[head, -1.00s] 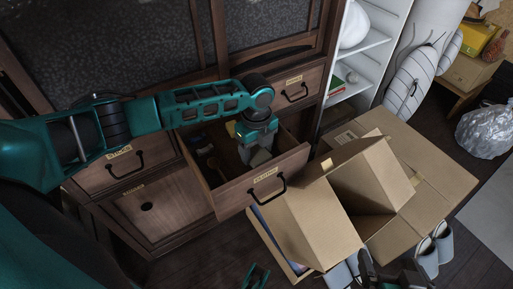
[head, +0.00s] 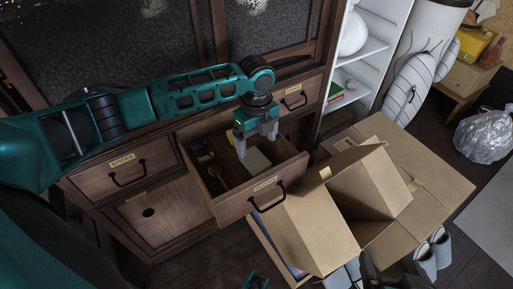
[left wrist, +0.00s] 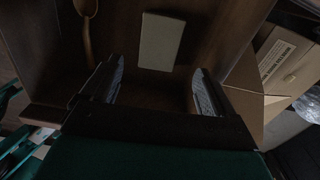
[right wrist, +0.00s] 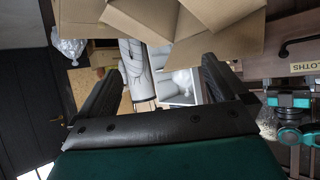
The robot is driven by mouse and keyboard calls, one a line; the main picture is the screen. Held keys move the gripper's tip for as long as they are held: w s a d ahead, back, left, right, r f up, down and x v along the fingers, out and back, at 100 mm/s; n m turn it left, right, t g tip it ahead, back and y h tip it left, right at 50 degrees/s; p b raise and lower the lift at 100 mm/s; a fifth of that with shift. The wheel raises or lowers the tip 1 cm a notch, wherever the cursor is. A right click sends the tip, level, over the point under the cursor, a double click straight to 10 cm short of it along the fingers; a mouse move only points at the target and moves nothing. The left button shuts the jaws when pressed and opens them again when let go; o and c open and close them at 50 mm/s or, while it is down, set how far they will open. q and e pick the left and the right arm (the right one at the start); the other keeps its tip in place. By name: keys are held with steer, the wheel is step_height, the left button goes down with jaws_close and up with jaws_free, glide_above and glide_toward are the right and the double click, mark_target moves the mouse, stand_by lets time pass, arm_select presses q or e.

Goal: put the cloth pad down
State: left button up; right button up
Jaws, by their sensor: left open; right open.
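The cloth pad (head: 258,161), a pale flat rectangle, lies in the open drawer (head: 266,194) of the wooden cabinet. It also shows in the left wrist view (left wrist: 161,42), flat on the drawer bottom and apart from the fingers. My left gripper (head: 256,144) is open and empty just above the pad, its fingers (left wrist: 158,77) spread wider than the pad. My right gripper (right wrist: 162,70) is open and empty, away from the drawer; in the head view only part of it shows at the bottom edge.
A wooden spoon (head: 214,172) and small items lie in the drawer's left part. Open cardboard boxes (head: 310,235) stand close by the drawer's right front corner. White shelves (head: 366,50) stand at the right. Slippers (head: 425,262) lie on the floor.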

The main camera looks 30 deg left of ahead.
arm_select(q)
step_height(320, 180, up, 6)
steer(key=shift+f+p, duration=0.1)
steer(key=shift+p, duration=0.6)
arm_select(e)
steer(key=shift+s+d+r, duration=0.3)
